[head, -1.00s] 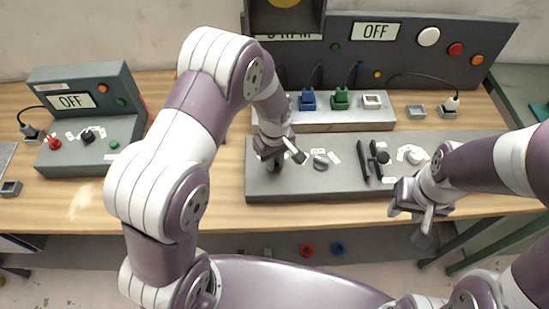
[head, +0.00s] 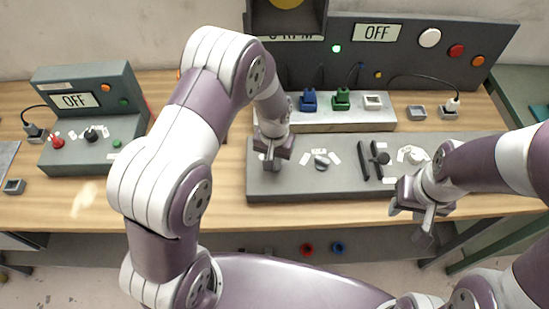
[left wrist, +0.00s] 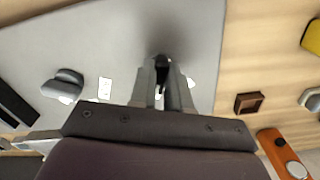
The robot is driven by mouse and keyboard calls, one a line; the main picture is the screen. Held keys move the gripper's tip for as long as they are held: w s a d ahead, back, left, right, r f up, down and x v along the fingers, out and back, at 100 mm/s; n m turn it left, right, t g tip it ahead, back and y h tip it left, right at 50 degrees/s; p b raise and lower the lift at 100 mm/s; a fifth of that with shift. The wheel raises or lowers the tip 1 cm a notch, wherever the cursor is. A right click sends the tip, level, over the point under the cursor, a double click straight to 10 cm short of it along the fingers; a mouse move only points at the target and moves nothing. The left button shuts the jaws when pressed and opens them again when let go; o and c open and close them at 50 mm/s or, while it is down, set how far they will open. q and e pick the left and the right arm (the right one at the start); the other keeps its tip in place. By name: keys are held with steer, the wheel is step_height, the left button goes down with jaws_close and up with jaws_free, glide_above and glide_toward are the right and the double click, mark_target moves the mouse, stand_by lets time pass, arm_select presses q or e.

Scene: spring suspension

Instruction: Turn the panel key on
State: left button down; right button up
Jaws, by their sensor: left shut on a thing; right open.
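The grey control panel (head: 312,186) lies on the bench. The panel key is at its left end, mostly hidden by my left gripper (head: 271,162). In the left wrist view, my left gripper (left wrist: 162,92) is shut on a small dark piece, the key (left wrist: 160,66), at the panel surface. A small green lamp (head: 337,48) on the upright back panel (head: 480,70) is lit. The display (head: 375,32) on that panel reads OFF. My right gripper (head: 420,213) is open and empty near the bench's front right edge.
Blue (head: 309,100) and green (head: 342,99) plugs sit behind. A separate box (head: 85,90) stands left.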

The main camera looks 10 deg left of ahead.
arm_select(q)
steer(key=shift+w+r+m, duration=0.1)
steer(key=shift+w+m, duration=0.05)
steer(key=shift+m, duration=0.75)
steer(key=c, duration=1.1)
jaws_free()
step_height(320, 180, up, 13)
steer(key=shift+f+b, duration=0.15)
steer(key=shift+b, duration=0.85)
